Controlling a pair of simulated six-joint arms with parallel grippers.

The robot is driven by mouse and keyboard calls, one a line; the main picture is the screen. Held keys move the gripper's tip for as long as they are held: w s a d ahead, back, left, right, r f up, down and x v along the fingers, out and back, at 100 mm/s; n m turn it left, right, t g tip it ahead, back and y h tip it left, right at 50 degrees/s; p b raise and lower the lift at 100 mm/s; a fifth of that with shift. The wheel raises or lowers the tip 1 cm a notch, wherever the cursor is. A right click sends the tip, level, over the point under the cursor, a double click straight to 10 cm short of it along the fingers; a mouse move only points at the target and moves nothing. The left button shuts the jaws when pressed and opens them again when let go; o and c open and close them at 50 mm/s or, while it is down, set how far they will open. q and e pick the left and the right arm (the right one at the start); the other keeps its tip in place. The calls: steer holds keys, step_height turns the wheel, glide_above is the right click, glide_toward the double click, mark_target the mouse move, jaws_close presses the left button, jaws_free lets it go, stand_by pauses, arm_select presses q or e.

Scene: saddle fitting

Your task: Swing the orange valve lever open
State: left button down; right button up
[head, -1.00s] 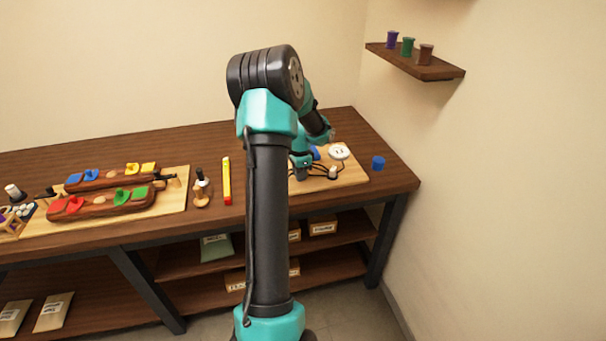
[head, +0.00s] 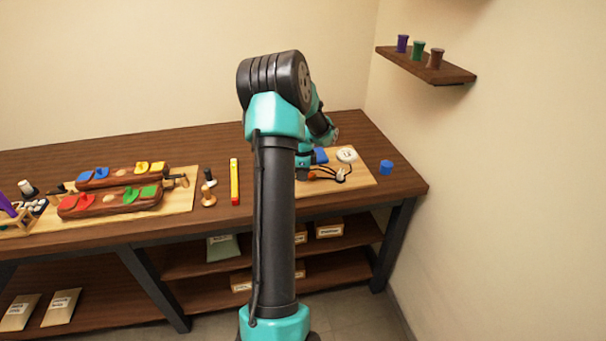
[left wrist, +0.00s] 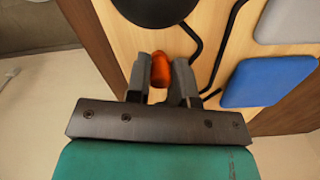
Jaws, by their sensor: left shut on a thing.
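The orange valve lever (left wrist: 160,71) shows in the left wrist view as a short rounded orange piece between two grey fingers. My left gripper (left wrist: 161,80) is shut on it, over a light wooden board (left wrist: 122,32). In the head view my left gripper (head: 303,172) is at the left part of the right-hand board (head: 358,180), largely hidden by my own arm. The valve's body and the lever's angle cannot be made out. My right gripper is not in view.
A blue block (left wrist: 268,80), black tubing (left wrist: 222,55) and a dark round part (left wrist: 155,8) lie close to the fingers. A white round piece (head: 346,155) is on the same board. A blue cup (head: 386,168) stands right of it. A yellow-and-red stick (head: 234,182) lies left.

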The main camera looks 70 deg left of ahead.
arm_select(q)
steer(key=c, duration=1)
jaws_free()
steer(key=shift+r, duration=0.1)
step_height(320, 180, up, 17)
steer(key=shift+r, duration=0.15)
